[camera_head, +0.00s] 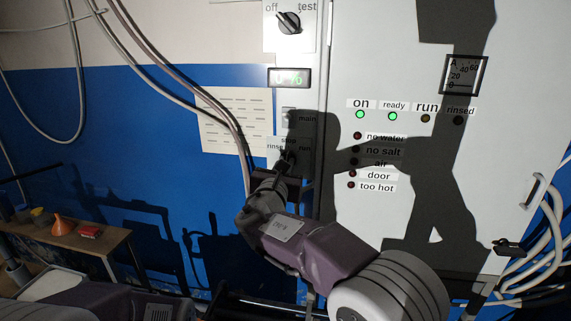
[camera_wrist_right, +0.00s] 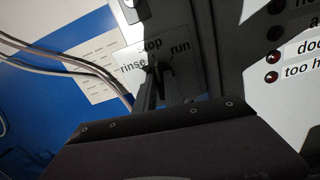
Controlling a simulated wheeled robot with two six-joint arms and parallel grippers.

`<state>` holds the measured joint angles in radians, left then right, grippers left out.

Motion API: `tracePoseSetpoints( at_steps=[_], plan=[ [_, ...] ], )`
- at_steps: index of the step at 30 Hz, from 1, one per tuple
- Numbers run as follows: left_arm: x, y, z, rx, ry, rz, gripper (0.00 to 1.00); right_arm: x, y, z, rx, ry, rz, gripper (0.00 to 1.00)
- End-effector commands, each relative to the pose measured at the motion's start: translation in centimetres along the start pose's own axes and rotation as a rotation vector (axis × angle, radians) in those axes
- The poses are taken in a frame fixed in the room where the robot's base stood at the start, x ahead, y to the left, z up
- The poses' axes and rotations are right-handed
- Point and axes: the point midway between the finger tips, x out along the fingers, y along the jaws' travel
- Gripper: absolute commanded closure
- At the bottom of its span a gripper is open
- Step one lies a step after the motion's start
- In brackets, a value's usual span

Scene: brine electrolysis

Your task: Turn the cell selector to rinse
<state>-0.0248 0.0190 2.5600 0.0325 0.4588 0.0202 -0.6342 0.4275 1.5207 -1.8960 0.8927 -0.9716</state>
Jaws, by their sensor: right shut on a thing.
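The cell selector (camera_head: 290,156) is a small dark knob low on the narrow grey panel, with labels rinse to its left, stop above and run to its right. My right gripper (camera_head: 286,163) reaches up to it from below and is shut on the knob. In the right wrist view the two dark fingers (camera_wrist_right: 158,85) meet the knob just below the stop label (camera_wrist_right: 151,46), between rinse and run. The fingers hide most of the knob, so I cannot tell exactly where it points. My left gripper is not in view.
A main switch (camera_head: 289,116) sits above the selector, with a lit display (camera_head: 289,78) and an off/test knob (camera_head: 289,22) higher up. Hoses (camera_head: 205,100) hang close on the left. The cabinet (camera_head: 400,190) at right has green on and ready lamps. A wooden bench (camera_head: 70,238) stands left.

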Motion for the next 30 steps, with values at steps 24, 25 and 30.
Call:
tracePoseSetpoints(
  at_steps=[24, 25, 30],
  plan=[
    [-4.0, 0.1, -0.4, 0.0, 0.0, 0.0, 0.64, 0.1, 0.1, 0.2, -0.744, 0.001, -0.001, 1.0],
    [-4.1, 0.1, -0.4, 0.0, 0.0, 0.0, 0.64, 0.1, 0.1, 0.2, -0.766, 0.001, -0.001, 1.0],
    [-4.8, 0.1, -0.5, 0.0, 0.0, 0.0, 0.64, 0.0, 0.1, 0.1, -0.869, 0.001, -0.002, 1.0]
  ],
)
